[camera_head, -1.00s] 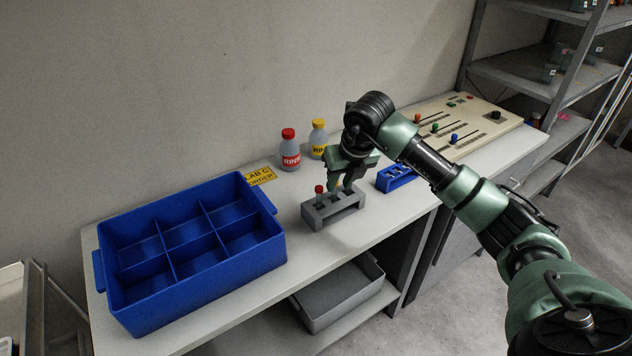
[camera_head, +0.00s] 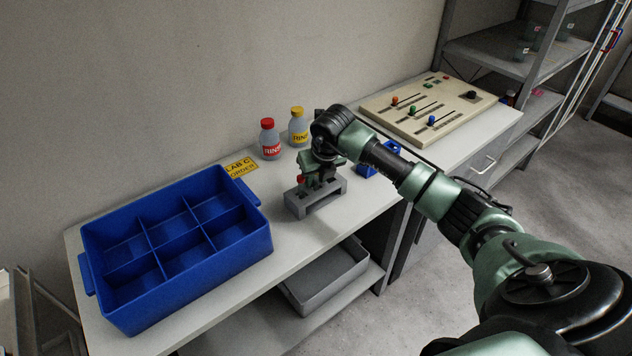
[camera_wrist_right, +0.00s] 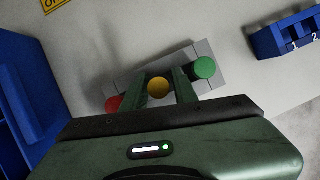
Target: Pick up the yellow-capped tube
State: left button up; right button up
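The yellow-capped tube (camera_wrist_right: 158,88) stands in the grey rack (camera_head: 331,198), seen from above in the right wrist view. My right gripper (camera_wrist_right: 160,85) is down at the rack, one finger on each side of the yellow cap. The fingers are very close to the cap; whether they press on it I cannot tell. A red-capped tube (camera_wrist_right: 114,104) is to the left and a green-capped tube (camera_wrist_right: 204,68) to the right in the same rack. In the head view the gripper hides the yellow cap; the red cap (camera_head: 301,179) shows. My left gripper is not in view.
A blue divided bin (camera_head: 255,241) stands left of the rack. Red-capped (camera_head: 269,140) and yellow-capped (camera_head: 298,127) bottles stand behind it. A small blue rack (camera_head: 366,171) and a control panel (camera_head: 440,105) are to the right. A grey tray (camera_head: 325,281) sits below.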

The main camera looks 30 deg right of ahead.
grip_shut()
jog(key=shift+r, duration=0.1)
